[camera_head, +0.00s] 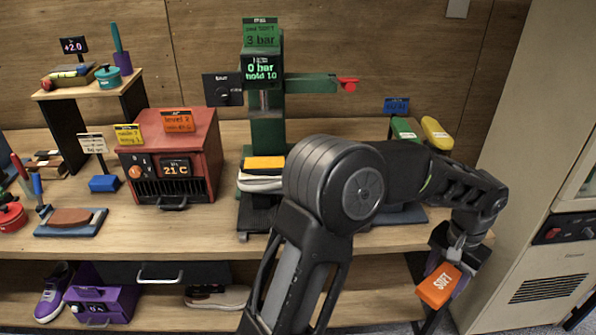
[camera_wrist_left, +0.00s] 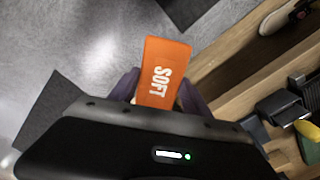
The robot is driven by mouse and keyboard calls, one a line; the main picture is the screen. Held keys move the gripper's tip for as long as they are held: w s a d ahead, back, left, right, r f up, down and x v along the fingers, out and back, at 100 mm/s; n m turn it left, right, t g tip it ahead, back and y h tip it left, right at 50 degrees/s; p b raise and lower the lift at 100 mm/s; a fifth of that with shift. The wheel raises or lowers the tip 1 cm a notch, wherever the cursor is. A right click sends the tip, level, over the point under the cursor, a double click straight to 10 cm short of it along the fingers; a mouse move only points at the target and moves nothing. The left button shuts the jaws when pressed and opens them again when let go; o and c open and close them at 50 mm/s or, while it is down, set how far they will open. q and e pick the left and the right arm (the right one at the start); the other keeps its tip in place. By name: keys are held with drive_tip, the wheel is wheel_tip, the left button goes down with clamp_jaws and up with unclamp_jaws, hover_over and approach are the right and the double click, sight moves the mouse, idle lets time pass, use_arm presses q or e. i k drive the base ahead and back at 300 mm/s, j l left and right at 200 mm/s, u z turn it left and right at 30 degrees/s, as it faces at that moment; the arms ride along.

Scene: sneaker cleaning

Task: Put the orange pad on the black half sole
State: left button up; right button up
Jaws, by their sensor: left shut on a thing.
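The orange pad (camera_head: 440,286), lettered SOFT, is held in my left gripper (camera_head: 452,262) at the lower right of the head view, in front of the table's right end and below its top. In the left wrist view the pad (camera_wrist_left: 160,72) stands out between the purple fingers of my left gripper (camera_wrist_left: 158,92), which are shut on it. I cannot make out the black half sole for certain. A brown sole piece (camera_head: 70,217) lies on a blue-grey tray at the left. My right gripper is not in view.
A green press (camera_head: 268,110) stands mid-table with a white-soled stack and a yellow-orange block under it. A red heater box (camera_head: 168,155) reads 21 C. A tall cabinet (camera_head: 545,190) is close on the right. Shoes and a purple box (camera_head: 100,300) are on the lower shelf.

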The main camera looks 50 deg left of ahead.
sight(264, 163)
drive_tip(key=u, duration=1.2)
